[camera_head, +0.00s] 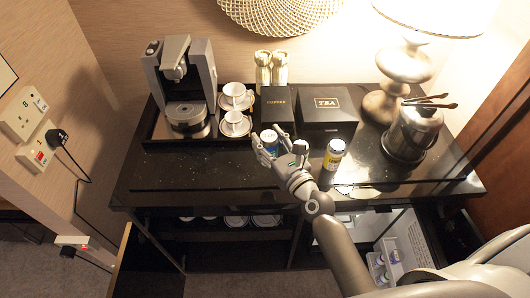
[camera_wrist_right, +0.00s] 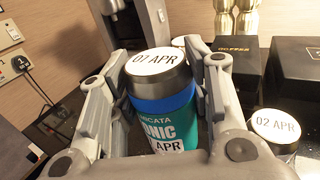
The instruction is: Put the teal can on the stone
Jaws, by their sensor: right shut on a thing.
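The teal can (camera_head: 269,142), with a blue band and a white lid, stands upright between the fingers of my right gripper (camera_head: 268,143). In the right wrist view the teal can (camera_wrist_right: 165,115) has a finger on each side, and my right gripper (camera_wrist_right: 163,95) is shut on it. I cannot tell whether its base touches the counter. A pale flat patch (camera_head: 357,191) lies near the counter's front edge, right of the gripper; I cannot tell whether it is the stone or a reflection. My left gripper is not in view.
A white-lidded can (camera_head: 300,146) is close right of the gripper, with a yellow-labelled can (camera_head: 334,155) beyond it. Black boxes (camera_head: 327,107) stand behind. An ice bucket (camera_head: 412,135) is at the right. The black counter (camera_head: 190,172) is clear at the front left.

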